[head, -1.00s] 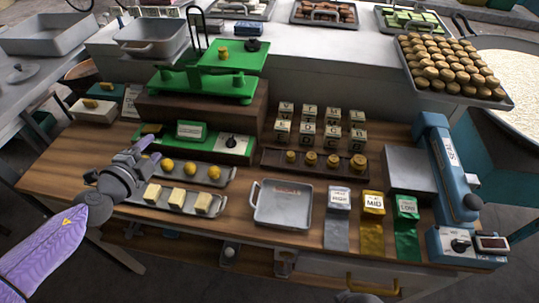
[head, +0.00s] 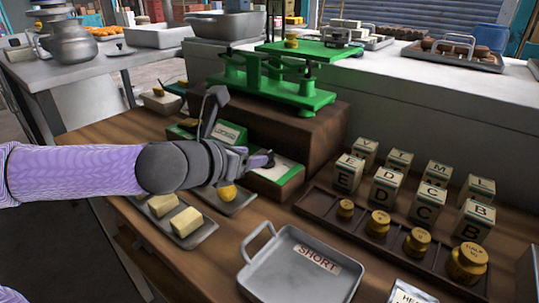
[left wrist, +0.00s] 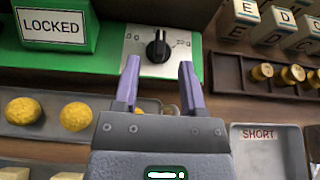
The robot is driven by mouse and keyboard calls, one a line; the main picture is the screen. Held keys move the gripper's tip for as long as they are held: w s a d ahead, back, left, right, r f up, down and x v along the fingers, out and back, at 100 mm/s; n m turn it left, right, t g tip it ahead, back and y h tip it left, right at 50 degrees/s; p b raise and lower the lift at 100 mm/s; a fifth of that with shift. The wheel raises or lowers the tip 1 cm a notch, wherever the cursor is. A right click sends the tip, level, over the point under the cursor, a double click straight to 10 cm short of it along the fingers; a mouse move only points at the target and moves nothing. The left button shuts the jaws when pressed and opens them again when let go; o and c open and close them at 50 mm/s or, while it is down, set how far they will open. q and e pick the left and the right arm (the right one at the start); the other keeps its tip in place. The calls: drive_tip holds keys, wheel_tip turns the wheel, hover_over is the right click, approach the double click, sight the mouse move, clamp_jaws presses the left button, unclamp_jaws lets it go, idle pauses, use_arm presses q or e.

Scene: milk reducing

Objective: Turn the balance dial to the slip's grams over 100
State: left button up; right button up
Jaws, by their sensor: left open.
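The balance dial (left wrist: 158,47) is a black knob on a white plate with a scale, marked 20 g at its right end. Its pointer stands roughly upright. My left gripper (left wrist: 158,70) is open, its two purple fingers pointing at the dial from the near side, one to each side of it, apart from the knob. In the head view my left gripper (head: 258,160) covers most of the dial. The green balance (head: 270,82) stands on a wooden block behind. A green box (left wrist: 55,27) reads LOCKED. I cannot make out a slip with grams.
Trays with yellow balls (left wrist: 76,116) and butter blocks (head: 186,221) lie near the gripper. A grey tray marked SHORT (head: 300,275), brass weights (head: 377,223) in a wooden rack and lettered cubes (head: 385,183) stand to the right.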

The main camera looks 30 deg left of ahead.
use_arm(q)
drive_tip(key=w+f+b, duration=0.1)
drive_tip(key=w+b, duration=0.1)
drive_tip(key=b, duration=0.2)
drive_tip(key=shift+d+f, duration=0.1)
drive_tip(key=shift+f, duration=0.3)
drive_tip(key=shift+w+r+p, duration=0.3)
drive_tip(key=shift+r+p, duration=0.05)
drive_tip(key=shift+w+a, duration=0.2)
drive_tip(key=shift+w, duration=0.1)
drive_tip(key=shift+w+d+f, duration=0.3)
drive_tip(key=shift+w+f, duration=0.05)
drive_tip(key=shift+w, duration=0.2)
clamp_jaws()
